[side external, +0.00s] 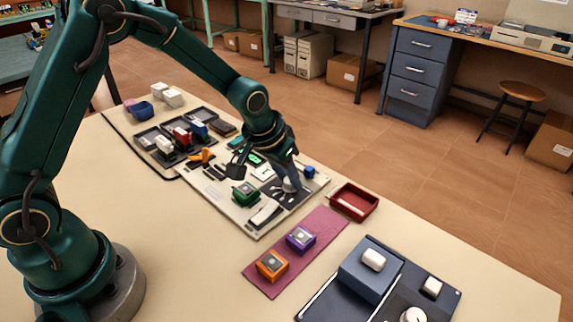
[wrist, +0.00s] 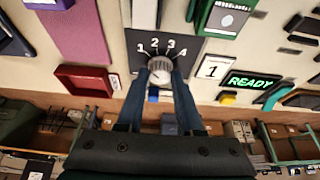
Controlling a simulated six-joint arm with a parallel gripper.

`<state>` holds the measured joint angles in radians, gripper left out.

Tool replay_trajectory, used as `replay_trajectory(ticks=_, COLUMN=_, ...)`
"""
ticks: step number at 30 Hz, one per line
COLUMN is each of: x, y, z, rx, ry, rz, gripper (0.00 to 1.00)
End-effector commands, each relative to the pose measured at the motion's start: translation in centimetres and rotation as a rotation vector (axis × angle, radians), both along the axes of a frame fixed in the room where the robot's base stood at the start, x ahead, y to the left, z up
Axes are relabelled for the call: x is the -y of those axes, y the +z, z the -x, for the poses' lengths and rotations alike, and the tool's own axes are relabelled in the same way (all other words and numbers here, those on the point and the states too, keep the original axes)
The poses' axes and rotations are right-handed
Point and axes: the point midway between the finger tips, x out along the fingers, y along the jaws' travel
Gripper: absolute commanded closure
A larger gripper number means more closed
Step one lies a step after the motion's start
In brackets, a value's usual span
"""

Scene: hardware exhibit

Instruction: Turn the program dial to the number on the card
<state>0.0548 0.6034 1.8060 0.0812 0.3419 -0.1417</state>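The program dial (wrist: 160,64) is a pale round knob on a dark plate marked 1, 2, 3 and 4 in an arc. My gripper (wrist: 162,74) has its two blue fingers on either side of the knob, their tips against it. In the side external view my gripper (side external: 287,182) is down at the dark dial plate. Which number the dial points at is not clear; the fingers hide part of the knob.
A lit green READY display (wrist: 247,82) and a yellow button (wrist: 227,98) are right of the dial. A blue part (wrist: 153,95) is close by the fingers. A red tray (side external: 354,202) and a purple mat (side external: 293,252) with two boxes lie beside the panel.

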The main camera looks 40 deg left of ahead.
Motion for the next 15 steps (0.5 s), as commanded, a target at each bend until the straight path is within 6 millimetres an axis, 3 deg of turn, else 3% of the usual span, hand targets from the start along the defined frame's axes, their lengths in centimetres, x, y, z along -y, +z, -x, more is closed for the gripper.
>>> replay_trajectory(ticks=1, x=-0.04, y=0.01, z=0.00, rx=0.000, ry=0.001, rz=0.000, gripper=0.43)
replay_trajectory(ticks=2, x=-0.03, y=0.01, z=0.00, rx=0.000, ry=0.001, rz=0.000, gripper=0.36)
replay_trajectory(ticks=15, x=0.02, y=0.88, z=0.26, rx=0.003, ry=0.000, rz=0.001, gripper=0.36)
